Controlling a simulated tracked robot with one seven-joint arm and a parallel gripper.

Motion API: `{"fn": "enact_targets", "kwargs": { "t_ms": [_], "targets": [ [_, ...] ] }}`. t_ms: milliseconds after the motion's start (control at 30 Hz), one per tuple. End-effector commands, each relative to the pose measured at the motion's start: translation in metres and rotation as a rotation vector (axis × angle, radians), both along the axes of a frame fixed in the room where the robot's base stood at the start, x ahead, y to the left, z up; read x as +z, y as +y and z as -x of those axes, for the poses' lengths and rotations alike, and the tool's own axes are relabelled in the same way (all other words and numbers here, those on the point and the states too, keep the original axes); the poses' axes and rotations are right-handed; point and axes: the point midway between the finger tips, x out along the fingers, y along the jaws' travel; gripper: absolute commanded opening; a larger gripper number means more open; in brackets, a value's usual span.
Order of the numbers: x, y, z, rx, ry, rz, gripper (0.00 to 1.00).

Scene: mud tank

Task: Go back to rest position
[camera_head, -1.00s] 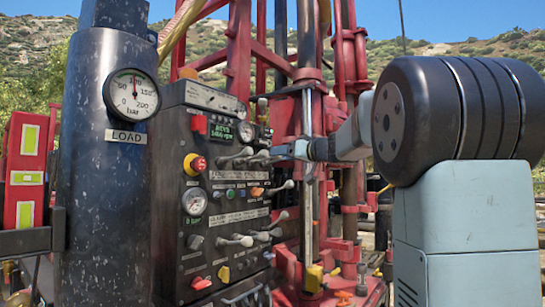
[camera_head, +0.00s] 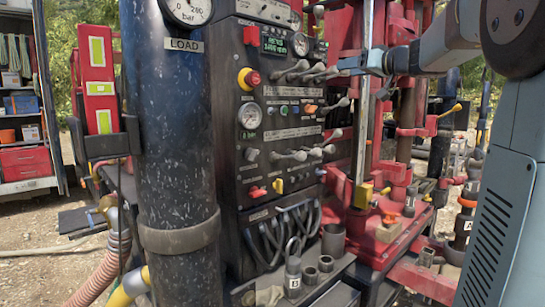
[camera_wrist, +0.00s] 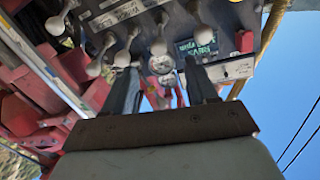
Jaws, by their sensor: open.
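My gripper (camera_head: 352,65) shows in the head view to the right of the upper levers (camera_head: 300,72) on the dark control panel (camera_head: 232,130). It points left toward the panel. In the wrist view, the two dark fingers of my gripper (camera_wrist: 162,78) stand apart with nothing held between them. Several pale lever handles (camera_wrist: 158,46) lie just beyond and beside the fingers. Whether a finger touches a lever, I cannot tell. My grey arm runs to the right edge of the head view.
A thick dark column with a LOAD gauge (camera_head: 187,10) stands left of the panel. A red rig frame (camera_head: 400,135) with a shiny rod (camera_head: 361,130) is close to my gripper. Hoses (camera_head: 275,235) hang below the panel. An open tool cabinet (camera_head: 27,150) stands far left.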

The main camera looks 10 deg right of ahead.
Motion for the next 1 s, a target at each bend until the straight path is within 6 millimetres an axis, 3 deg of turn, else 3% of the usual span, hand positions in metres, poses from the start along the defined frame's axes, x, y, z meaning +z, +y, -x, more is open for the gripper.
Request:
{"fn": "enact_targets", "kwargs": {
  "t_ms": [167, 300, 500, 633, 800, 1000],
  "targets": [
    [-0.04, 0.045, 0.036, 0.044, 0.169, 0.019, 0.57],
    [-0.094, 0.083, 0.084, 0.059, 0.377, 0.054, 0.57],
    [-0.172, 0.115, 0.159, 0.014, 0.642, 0.132, 0.57],
    [-0.221, 0.122, 0.21, -0.051, 0.783, 0.199, 0.57],
    [-0.279, 0.115, 0.271, -0.174, 0.914, 0.297, 0.57],
    [-0.324, 0.098, 0.318, -0.311, 0.975, 0.385, 0.57]
  ]
}}
